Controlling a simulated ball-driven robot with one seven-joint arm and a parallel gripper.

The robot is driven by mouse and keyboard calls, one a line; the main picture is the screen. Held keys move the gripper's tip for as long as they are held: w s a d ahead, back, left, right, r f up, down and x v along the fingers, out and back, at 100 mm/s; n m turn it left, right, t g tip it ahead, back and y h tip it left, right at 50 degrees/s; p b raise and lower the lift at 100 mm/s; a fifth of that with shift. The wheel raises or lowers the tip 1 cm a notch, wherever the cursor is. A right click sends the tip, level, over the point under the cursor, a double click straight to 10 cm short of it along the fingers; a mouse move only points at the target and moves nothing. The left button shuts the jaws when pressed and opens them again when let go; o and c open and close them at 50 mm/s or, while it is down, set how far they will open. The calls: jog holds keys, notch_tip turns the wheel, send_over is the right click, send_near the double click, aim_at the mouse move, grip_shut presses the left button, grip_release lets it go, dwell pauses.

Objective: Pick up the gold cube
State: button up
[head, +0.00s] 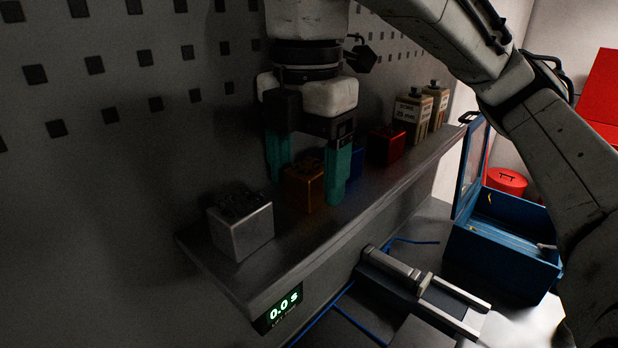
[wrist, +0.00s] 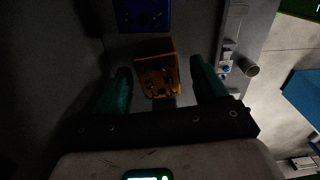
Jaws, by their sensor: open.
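The gold cube (head: 304,188) stands on a narrow grey shelf (head: 300,258), between a silver cube and a blue cube. My gripper (head: 308,190) is open, pointing down, with one teal finger on either side of the gold cube in the head view; the right finger hides part of its right side. In the wrist view the gold cube (wrist: 157,72) shows between and slightly beyond the two fingertips (wrist: 160,80), with gaps on both sides. I cannot tell exactly how low the fingers reach along it.
On the shelf stand a silver cube (head: 241,228), a blue cube (head: 356,160), a red cube (head: 386,145) and two labelled blocks (head: 412,116). A perforated wall (head: 120,180) rises behind. A display (head: 284,308) reading 0.0 s hangs on the shelf's front; an open blue box (head: 503,245) is lower right.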

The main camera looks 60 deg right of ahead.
jog(key=shift+f, duration=0.2)
jog(key=c, duration=1.2)
jog(key=shift+r, duration=0.15)
jog(key=shift+r, duration=0.55)
jog(key=s+a+r+b, duration=0.2)
jog(key=s+a+r, duration=0.4)
jog(key=s+r, duration=0.5)
jog(key=shift+s+r, duration=0.3)
jog(key=shift+s, duration=0.4)
